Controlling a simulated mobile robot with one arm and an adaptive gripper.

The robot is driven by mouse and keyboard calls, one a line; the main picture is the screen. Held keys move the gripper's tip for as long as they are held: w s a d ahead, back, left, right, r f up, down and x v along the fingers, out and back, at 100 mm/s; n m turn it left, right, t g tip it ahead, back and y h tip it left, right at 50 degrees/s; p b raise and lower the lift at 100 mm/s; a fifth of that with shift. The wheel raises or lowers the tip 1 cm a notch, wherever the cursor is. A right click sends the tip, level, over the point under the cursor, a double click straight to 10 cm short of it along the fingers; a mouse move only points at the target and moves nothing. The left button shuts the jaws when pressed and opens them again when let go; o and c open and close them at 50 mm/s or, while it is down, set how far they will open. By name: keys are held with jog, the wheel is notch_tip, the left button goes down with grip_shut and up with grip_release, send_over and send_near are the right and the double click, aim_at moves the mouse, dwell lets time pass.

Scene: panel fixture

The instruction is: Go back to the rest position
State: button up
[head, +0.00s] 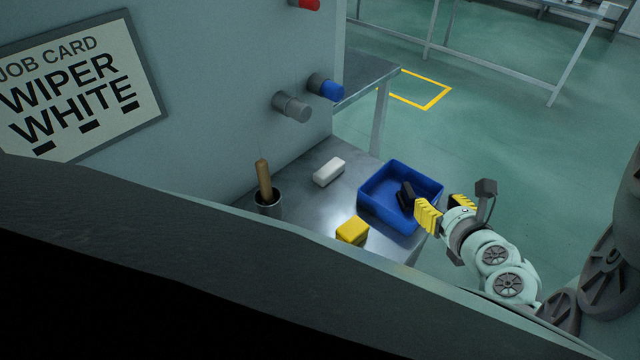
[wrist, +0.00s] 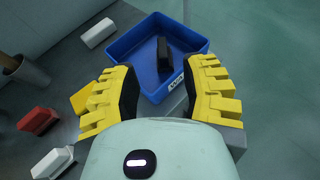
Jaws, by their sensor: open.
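My gripper (head: 445,208) is open and empty at the right side of the blue bin in the head view. In the wrist view its yellow ridged fingers (wrist: 162,80) stand apart, with the near edge of the bin (wrist: 125,48) beyond them. A black block (wrist: 163,54) is inside the bin, apart from the fingers. It also shows in the head view (head: 406,197), leaning near the bin's right wall. The job card (head: 75,85) on the panel reads "WIPER WHITE".
A white block (head: 328,172), a yellow block (head: 352,231) and a cup (head: 267,204) with a wooden handle stand on the metal bench. The wrist view shows a red block (wrist: 37,120) and another white block (wrist: 52,163). Grey (head: 291,106) and blue (head: 327,88) knobs project from the panel. Open floor lies right.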

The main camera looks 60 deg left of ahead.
jog(key=shift+s+d+r, duration=0.2)
jog(key=shift+s+d, duration=0.05)
jog(key=shift+d, duration=0.15)
